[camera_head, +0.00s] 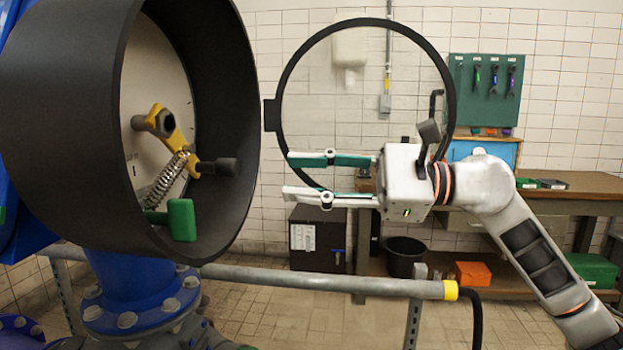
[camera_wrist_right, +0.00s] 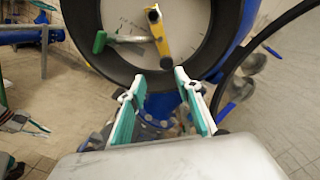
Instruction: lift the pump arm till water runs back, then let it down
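The round black housing (camera_head: 225,110) stands open at the left of the head view, with a pale plate inside. A yellow arm (camera_head: 181,140) with a black grip (camera_head: 219,167) and a coil spring sits in it; the yellow arm also shows in the right wrist view (camera_wrist_right: 157,30). Below is a lever with a green handle (camera_head: 181,220), seen in the right wrist view too (camera_wrist_right: 100,42). Which one is the pump arm I cannot tell. My right gripper (camera_head: 288,175) is open and empty, right of the housing's opening, apart from both.
A round glass door with a black rim (camera_head: 449,90) stands open behind my right gripper. A grey rail (camera_head: 330,283) with a yellow end runs below. Blue flanged pipe (camera_head: 135,290) supports the housing. A workbench (camera_head: 565,193) and black bucket (camera_head: 404,257) stand behind.

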